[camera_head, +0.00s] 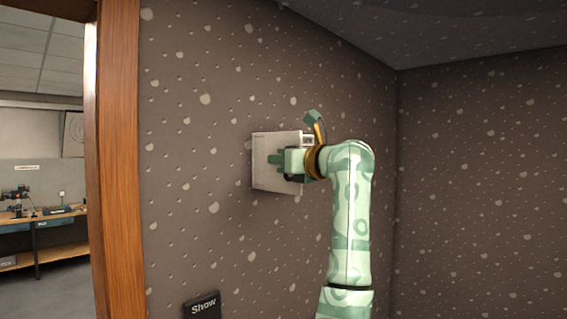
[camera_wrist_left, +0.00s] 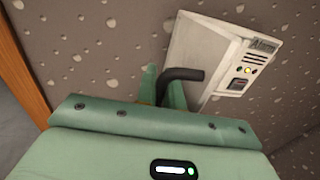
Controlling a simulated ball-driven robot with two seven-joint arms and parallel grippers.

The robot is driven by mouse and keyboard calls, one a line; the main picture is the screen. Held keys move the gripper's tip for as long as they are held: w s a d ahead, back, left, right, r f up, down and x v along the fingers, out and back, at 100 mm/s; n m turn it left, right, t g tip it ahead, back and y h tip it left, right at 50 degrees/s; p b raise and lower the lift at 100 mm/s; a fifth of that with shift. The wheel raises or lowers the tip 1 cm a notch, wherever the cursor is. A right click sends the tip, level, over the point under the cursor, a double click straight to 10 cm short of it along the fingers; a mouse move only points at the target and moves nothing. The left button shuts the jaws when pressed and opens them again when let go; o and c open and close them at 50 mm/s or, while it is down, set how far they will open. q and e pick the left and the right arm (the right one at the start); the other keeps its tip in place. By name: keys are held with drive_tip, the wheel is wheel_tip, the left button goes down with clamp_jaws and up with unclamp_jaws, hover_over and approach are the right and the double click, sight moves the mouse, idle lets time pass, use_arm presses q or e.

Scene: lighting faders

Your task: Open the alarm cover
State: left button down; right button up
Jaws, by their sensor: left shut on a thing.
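A pale box, the alarm cover (camera_head: 270,145), is mounted on the speckled wall. It also shows tilted in the left wrist view (camera_wrist_left: 205,45), where a dark bent handle (camera_wrist_left: 187,74) sticks out in front of it. My left gripper (camera_head: 276,163) is in front of the box, and its fingers (camera_wrist_left: 164,92) are shut on the handle. Beside the pale face is a strip with a small label, indicator lights and a dark switch-like part (camera_wrist_left: 238,84). The gripper and wrist hide part of the box, and I cannot tell how far the cover stands open. My right gripper is not in view.
A dark "Show" sign (camera_head: 202,305) is low on the same wall. A wooden door frame (camera_head: 118,160) stands at the left, with a workbench (camera_head: 45,218) beyond it. A wall corner is to the right of the arm.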

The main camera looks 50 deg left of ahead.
use_arm(q)
drive_tip(key=shift+s+a+r+m+t+h+b, duration=0.1)
drive_tip(key=shift+s+a+m+t+h+b, duration=0.75)
drive_tip(key=shift+s+a+m+t+b, duration=0.95)
drive_tip(key=shift+s+a+f+m+t+h+b, duration=0.1)
drive_tip(key=shift+s+a+m+t+h+b, duration=1)
drive_tip(key=shift+t+b, duration=1.4)
drive_tip(key=shift+s+a+r+m+t+h+b, duration=0.1)
drive_tip(key=shift+s+a+m+t+h+b, duration=0.7)
drive_tip(key=shift+a+m+t+b, duration=1.3)
drive_tip(key=shift+s+d+t, duration=0.1)
drive_tip(key=shift+d+t, duration=0.2)
drive_tip(key=shift+d, duration=0.1)
